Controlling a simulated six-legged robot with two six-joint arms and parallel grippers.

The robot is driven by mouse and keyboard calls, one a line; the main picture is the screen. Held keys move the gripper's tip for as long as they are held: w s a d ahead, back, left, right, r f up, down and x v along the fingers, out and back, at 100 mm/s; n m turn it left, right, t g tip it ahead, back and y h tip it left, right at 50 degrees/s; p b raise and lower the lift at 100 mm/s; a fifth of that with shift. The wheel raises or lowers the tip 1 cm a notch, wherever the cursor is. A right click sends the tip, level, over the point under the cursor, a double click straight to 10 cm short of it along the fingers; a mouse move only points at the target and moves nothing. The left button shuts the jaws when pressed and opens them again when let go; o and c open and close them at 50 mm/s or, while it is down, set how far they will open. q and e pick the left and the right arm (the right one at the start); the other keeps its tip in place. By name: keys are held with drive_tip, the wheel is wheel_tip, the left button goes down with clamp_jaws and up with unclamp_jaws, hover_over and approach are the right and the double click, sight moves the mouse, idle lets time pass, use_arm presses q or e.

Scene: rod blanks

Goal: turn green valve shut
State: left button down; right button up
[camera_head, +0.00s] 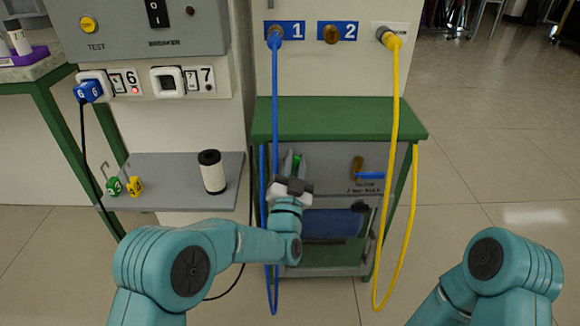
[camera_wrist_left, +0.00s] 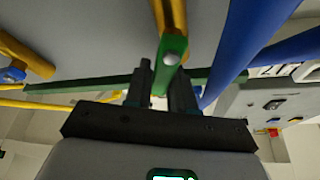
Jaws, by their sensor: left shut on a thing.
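The green valve handle (camera_wrist_left: 172,50) shows in the wrist view as a green lever with a round bolt, on a brass valve body (camera_wrist_left: 168,14). My left gripper (camera_wrist_left: 162,88) has its two dark fingers on either side of the lever's end, shut on it. In the head view, only a small part of the green valve (camera_head: 290,160) shows above my left gripper (camera_head: 293,182), at the front of the grey cabinet. The gripper and wrist hide the rest of it. My right gripper is out of view; only part of my right arm shows at the lower right.
A second brass valve (camera_head: 357,166) with a blue handle (camera_head: 370,175) is to the right on the cabinet. A blue hose (camera_head: 275,90) hangs close beside my left gripper. A yellow hose (camera_head: 396,120) hangs farther right. A grey shelf (camera_head: 170,190) holds a dark-topped cylinder (camera_head: 212,172).

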use_arm(q)
drive_tip(key=m+g+h, duration=0.1)
drive_tip(key=m, duration=0.2)
drive_tip(key=d+f+m+g+h+b, duration=0.1)
drive_tip(key=m, duration=0.2)
drive_tip(key=d+f+m+g+h+b, duration=0.1)
drive_tip(key=m, duration=0.2)
drive_tip(key=shift+h, duration=0.3)
drive_tip(key=m, duration=0.2)
drive_tip(key=m+g, duration=0.1)
drive_tip(key=shift+d+f, duration=0.25)
drive_tip(key=shift+f, duration=0.15)
drive_tip(key=shift+d+f+m+g+p, duration=0.1)
drive_tip(key=shift+f+m+g+p, duration=0.2)
drive_tip(key=shift+m, duration=0.55)
drive_tip(key=shift+f+m+g+p, duration=0.1)
drive_tip(key=shift+f+m+g, duration=0.3)
drive_tip(key=shift+m, duration=0.45)
drive_tip(key=c, duration=1)
unclamp_jaws()
drive_tip(key=shift+c, duration=0.2)
